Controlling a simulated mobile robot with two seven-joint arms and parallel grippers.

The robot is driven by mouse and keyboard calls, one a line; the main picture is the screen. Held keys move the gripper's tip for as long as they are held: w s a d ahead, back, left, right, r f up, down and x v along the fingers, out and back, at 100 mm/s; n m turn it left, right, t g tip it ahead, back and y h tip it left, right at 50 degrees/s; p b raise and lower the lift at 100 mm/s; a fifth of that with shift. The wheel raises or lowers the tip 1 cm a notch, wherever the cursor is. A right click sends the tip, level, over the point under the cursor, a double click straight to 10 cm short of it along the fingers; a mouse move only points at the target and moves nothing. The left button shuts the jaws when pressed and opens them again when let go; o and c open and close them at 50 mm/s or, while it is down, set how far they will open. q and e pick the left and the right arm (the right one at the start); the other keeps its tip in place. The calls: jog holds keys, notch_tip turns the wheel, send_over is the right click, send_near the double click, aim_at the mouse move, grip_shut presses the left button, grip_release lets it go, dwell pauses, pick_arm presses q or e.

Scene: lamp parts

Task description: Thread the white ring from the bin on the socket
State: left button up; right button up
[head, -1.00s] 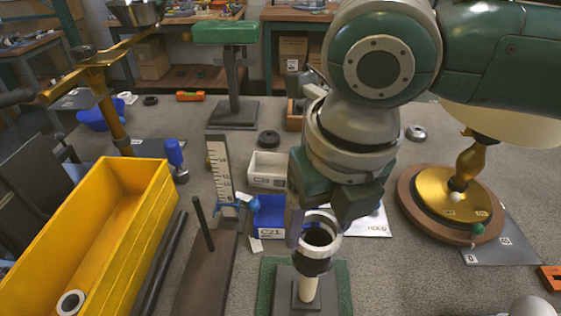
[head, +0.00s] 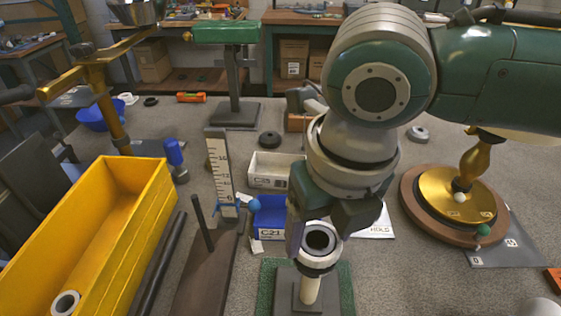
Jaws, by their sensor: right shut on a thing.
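The dark, hollow socket (head: 320,241) stands upright on a pale post (head: 309,289) at the bottom centre of the head view. The white ring (head: 318,261) appears to sit around the socket's upper part, with the socket's open mouth showing above it. My right gripper (head: 318,228) comes down from above and is shut on the white ring; its fingers partly hide the ring's far side. Another white ring (head: 66,303) lies inside the yellow bin (head: 140,222) at the lower left. My left gripper is not in view.
The post's base stands on a green mat (head: 345,285). A ruler upright (head: 220,170) and a blue bin (head: 271,215) stand behind to the left. A brass lamp on a round wooden base (head: 412,207) is at the right. Dark rods lie beside the yellow bin.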

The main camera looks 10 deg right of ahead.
jog(key=shift+f, duration=0.4)
jog(key=shift+f, duration=0.15)
dwell(0.9)
jog(key=o, duration=0.7)
grip_shut()
jog(key=shift+d+f, duration=0.1)
jog(key=shift+f, duration=0.15)
